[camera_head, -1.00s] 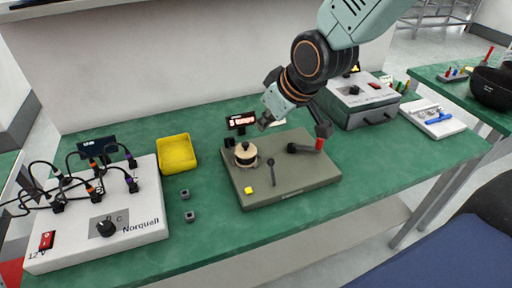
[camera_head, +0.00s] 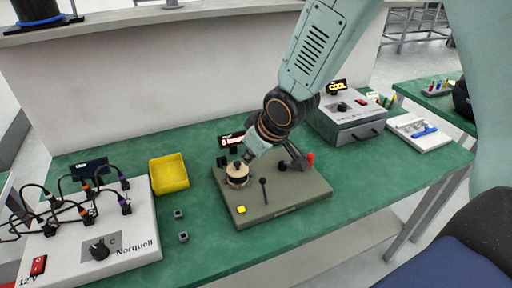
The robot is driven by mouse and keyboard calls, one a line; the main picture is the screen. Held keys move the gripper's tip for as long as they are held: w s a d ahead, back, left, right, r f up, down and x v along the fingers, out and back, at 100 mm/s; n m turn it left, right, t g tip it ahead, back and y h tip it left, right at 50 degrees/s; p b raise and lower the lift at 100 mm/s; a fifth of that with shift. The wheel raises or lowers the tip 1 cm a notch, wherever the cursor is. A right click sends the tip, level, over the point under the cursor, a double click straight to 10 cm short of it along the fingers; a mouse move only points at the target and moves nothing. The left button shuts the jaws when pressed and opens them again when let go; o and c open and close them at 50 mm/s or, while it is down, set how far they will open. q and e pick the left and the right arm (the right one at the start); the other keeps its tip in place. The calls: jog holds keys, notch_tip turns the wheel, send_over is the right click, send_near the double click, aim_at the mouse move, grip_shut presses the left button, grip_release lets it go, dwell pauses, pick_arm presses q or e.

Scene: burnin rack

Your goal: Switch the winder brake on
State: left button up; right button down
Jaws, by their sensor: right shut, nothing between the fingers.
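The winder is an olive-green base (camera_head: 292,202) on the green bench. It carries a pale spool (camera_head: 237,178) at its left, a thin black upright lever (camera_head: 264,190) in the middle, a yellow button (camera_head: 241,209) in front and a red-tipped black part (camera_head: 310,159) at the right back. A small lit display (camera_head: 231,140) stands behind the spool. Which part is the brake is not labelled. My right gripper (camera_head: 250,156) is shut and empty, low over the back of the winder beside the spool. Contact cannot be told. My left gripper is not in view.
A white Norquell box (camera_head: 135,225) with cables and a yellow bin (camera_head: 169,173) are at left. Two small grey cubes (camera_head: 183,237) lie between them and the winder. A grey box (camera_head: 349,117) and a white tray (camera_head: 420,132) stand at right. The front bench edge is clear.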

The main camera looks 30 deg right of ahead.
aim_at(264, 191)
jog(key=x, duration=0.4)
jog(key=shift+d+f, duration=0.15)
jog(key=shift+d, duration=0.15)
jog(key=shift+s+d+f+b, duration=0.1)
jog(key=shift+s+b, duration=0.05)
jog(key=shift+b, duration=0.2)
jog(key=shift+s+f+b, duration=0.1)
jog(key=shift+s+b, duration=0.3)
jog(key=shift+s, duration=0.2)
jog(key=shift+s+d, duration=0.15)
jog(key=shift+s, duration=0.15)
jog(key=shift+s+d+f, duration=0.1)
jog(key=shift+s+d, duration=0.35)
jog(key=shift+s, duration=0.2)
jog(key=shift+a, duration=0.1)
